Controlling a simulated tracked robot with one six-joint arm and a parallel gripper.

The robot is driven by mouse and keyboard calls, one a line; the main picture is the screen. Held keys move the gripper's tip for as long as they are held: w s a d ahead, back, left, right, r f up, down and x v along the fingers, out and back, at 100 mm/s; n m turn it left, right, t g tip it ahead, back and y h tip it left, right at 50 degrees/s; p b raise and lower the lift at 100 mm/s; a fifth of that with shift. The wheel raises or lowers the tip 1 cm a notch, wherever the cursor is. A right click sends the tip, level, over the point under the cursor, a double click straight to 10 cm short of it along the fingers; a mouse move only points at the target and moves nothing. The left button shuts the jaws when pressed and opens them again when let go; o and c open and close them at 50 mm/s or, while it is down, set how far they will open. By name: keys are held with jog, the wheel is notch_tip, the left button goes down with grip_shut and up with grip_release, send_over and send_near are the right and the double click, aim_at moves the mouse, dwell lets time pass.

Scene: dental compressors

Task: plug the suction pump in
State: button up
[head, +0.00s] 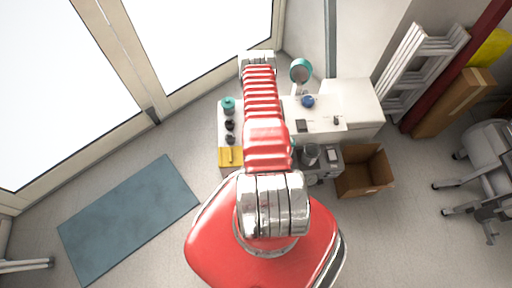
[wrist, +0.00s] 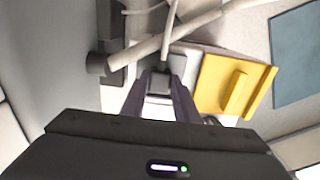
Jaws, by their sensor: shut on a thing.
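My gripper (wrist: 160,88) shows in the wrist view, with its two dark fingers closed on a small grey block, seemingly the plug (wrist: 159,82). A dark cord seems to leave the block's far end, near pale pipes. In the head view my arm covers the gripper and the plug. I cannot make out a socket in either view. A grey machine with a glass-like top (head: 312,157) stands right of my arm in the head view; I cannot tell whether it is the suction pump.
Pale pipes (wrist: 200,22) cross just beyond the fingers. A yellow block (wrist: 235,86) lies close on the right; it also shows in the head view (head: 230,157). An open cardboard box (head: 364,172) and a white cabinet (head: 352,100) stand right. Floor around the blue mat (head: 128,218) is clear.

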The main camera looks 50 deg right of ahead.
jog(key=o, duration=1.1)
jog(key=shift+c, duration=0.2)
jog(key=shift+r, duration=0.1)
notch_tip(320, 180, up, 13)
jog(key=shift+r, duration=0.2)
dwell(0.6)
